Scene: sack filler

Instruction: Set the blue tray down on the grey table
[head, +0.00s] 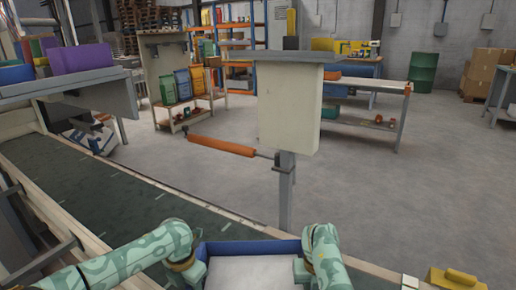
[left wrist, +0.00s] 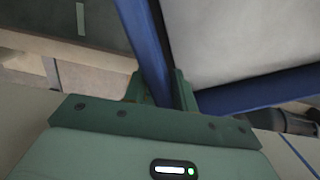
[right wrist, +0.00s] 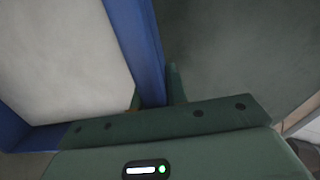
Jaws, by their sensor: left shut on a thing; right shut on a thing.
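The blue tray (head: 250,246) is at the bottom of the head view, close in front of me, with a pale inside. My left gripper (head: 204,264) is shut on its left wall; the left wrist view shows the blue wall (left wrist: 143,38) between the fingers. My right gripper (head: 302,266) is shut on its right wall; the right wrist view shows that wall (right wrist: 131,40) between the fingers. The tray's near side is cut off in the head view. A table with a pale grey top (head: 375,84) stands at the back right; I cannot tell whether it is the grey table.
A dark green conveyor belt (head: 100,195) runs along the left. A post with a cream panel (head: 288,110) and an orange bar (head: 221,146) stands ahead. A grey surface (head: 55,83) at left holds coloured boxes. Open floor (head: 390,200) lies to the right.

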